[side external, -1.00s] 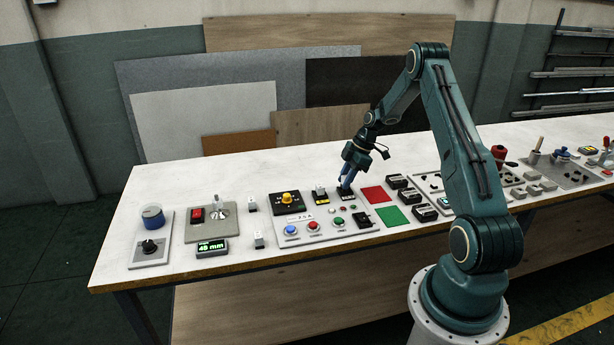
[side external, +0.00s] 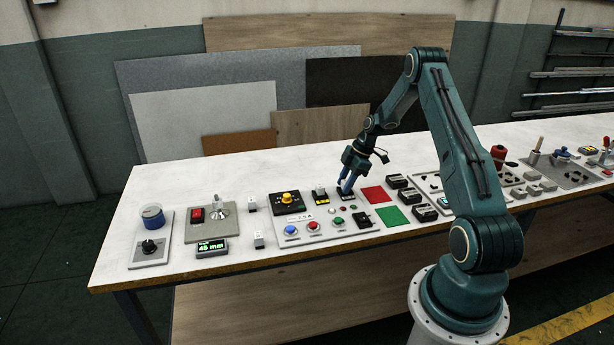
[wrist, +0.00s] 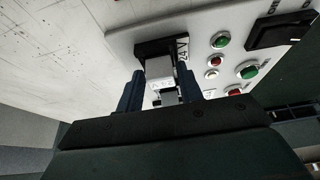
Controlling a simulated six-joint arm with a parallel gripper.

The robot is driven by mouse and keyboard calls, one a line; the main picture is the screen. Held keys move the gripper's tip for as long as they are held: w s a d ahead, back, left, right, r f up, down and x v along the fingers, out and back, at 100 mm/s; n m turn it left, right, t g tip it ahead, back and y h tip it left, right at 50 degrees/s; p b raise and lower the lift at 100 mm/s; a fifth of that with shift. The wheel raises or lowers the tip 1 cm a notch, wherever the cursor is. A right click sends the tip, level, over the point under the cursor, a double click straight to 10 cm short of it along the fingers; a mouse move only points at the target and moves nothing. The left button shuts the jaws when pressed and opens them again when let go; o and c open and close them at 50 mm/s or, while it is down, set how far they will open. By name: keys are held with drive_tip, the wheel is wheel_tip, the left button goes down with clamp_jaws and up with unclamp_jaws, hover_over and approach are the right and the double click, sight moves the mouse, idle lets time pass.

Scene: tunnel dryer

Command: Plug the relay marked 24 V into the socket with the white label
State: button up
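My gripper (side external: 346,189) is low over the back right of the control panel. In the wrist view its two blue fingers (wrist: 160,88) stand apart on either side of a light grey relay (wrist: 160,70), with a narrow gap visible on each side. The relay stands in a black socket (wrist: 147,48). A white label reading 24 V (wrist: 182,50) lies beside that socket. In the side view this socket (side external: 347,196) is partly hidden by the fingers. I cannot tell from here whether the relay is fully seated. Its own marking is not readable.
A yellow-marked socket block (side external: 320,197) stands just left. Two small white blocks (side external: 252,205) (side external: 258,240) stand on the table further left. A red pad (side external: 373,194) and green pad (side external: 390,216) lie to the right. Coloured buttons (side external: 313,226) line the panel front.

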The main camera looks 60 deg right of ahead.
drive_tip(key=shift+o, duration=1.1)
drive_tip(key=shift+a, duration=0.1)
drive_tip(key=shift+s, duration=0.1)
drive_tip(key=v, duration=1.3)
drive_tip(key=shift+r, duration=0.4)
